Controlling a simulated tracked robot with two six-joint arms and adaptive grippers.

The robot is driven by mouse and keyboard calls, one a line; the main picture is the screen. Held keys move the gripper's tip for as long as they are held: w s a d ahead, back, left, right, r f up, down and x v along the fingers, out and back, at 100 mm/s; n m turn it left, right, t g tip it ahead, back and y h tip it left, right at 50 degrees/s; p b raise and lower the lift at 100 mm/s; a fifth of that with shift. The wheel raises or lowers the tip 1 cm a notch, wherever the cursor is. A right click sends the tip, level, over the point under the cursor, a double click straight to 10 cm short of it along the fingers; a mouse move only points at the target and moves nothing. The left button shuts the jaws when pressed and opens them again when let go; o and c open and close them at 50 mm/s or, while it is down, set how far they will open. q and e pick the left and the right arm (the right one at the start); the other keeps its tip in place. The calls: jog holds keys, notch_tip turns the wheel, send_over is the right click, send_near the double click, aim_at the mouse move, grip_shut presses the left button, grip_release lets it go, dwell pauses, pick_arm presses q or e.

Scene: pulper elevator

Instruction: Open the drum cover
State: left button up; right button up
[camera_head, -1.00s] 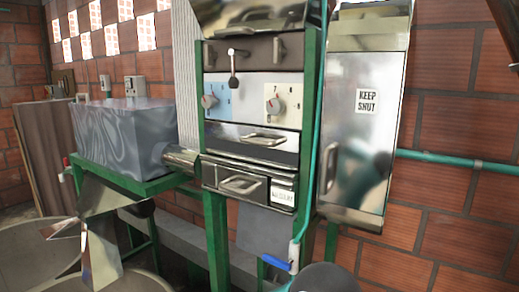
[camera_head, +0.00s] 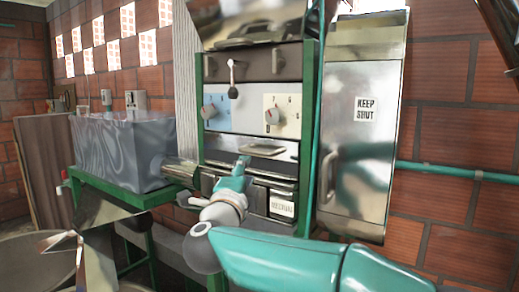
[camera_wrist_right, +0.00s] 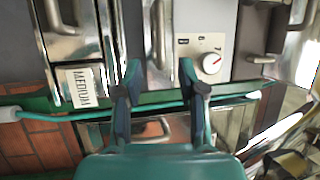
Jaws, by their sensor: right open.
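A curved shiny metal cover (camera_head: 250,30) tops the machine, cut off by the frame. Below it are a dark panel (camera_head: 258,63) with handles at both ends and a silver panel with a bar handle (camera_head: 264,149). No part is labelled as the drum cover, so I cannot tell which it is. My right gripper (camera_head: 243,163) is before the silver panel and hides part of the drawer below. In the right wrist view the right gripper (camera_wrist_right: 160,72) is open and empty, its fingers spread either side of the line of the bar handle (camera_wrist_right: 160,35). Contact is not visible. My left gripper is not in view.
A numbered dial (camera_head: 271,115), another dial (camera_head: 209,111) and a small lever (camera_head: 232,78) sit above the silver panel. A tall "KEEP SHUT" cabinet (camera_head: 365,150) stands right. A MEDIUM label (camera_head: 282,207) marks the drawer. A grey tank (camera_head: 120,150) is left.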

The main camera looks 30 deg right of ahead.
aim_at(254, 153)
jog(key=p+x, duration=0.3)
jog(key=x, duration=0.7)
jog(key=shift+w+d+p, duration=0.35)
jog(key=shift+w+d, duration=0.1)
jog(key=shift+w, duration=0.1)
jog(key=shift+c, duration=0.2)
grip_shut()
